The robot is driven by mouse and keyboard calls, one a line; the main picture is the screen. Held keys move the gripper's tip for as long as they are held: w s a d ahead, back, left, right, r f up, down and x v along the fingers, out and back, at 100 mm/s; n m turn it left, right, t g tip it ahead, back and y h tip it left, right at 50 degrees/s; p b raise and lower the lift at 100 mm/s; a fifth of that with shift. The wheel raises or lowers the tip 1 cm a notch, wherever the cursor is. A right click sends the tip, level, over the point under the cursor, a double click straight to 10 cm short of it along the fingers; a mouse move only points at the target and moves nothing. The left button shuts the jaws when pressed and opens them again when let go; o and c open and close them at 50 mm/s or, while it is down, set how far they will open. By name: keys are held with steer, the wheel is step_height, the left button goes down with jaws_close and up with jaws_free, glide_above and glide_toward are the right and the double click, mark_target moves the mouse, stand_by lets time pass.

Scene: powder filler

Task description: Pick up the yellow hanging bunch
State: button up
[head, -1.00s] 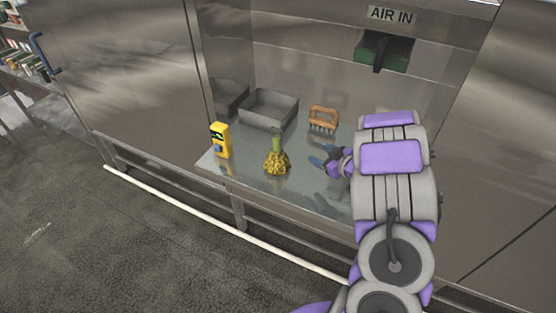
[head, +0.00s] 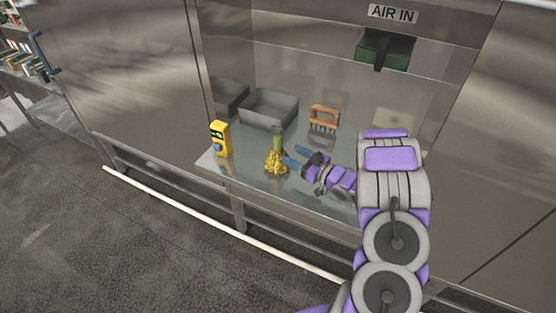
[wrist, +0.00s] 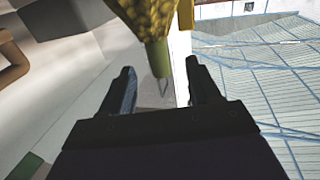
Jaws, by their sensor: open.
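The yellow bunch (head: 275,165) has a green upper part and stands on the metal shelf of the cabinet in the head view. My gripper (head: 296,157) is just to its right, with blue fingertips close to it. In the wrist view the bunch (wrist: 151,18) hangs in from the top edge, its green neck and a small wire hook pointing toward the space between my fingers (wrist: 160,88). The fingers are apart and nothing is held. The bunch's far end is cut off in the wrist view.
A yellow handheld device (head: 220,139) stands left of the bunch at the shelf's front edge. A grey bin (head: 268,108) sits behind, and a brown-handled brush (head: 324,119) stands at the back right. The metal shelf (head: 222,169) is bare around the bunch's front.

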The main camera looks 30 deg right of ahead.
mark_target(281, 146)
steer(key=x, duration=0.2)
steer(key=b+x, duration=0.1)
steer(key=x, duration=0.5)
steer(key=shift+w+d+r+b, duration=0.2)
steer(key=shift+w+b, duration=0.1)
steer(key=shift+b, duration=0.1)
jaws_close()
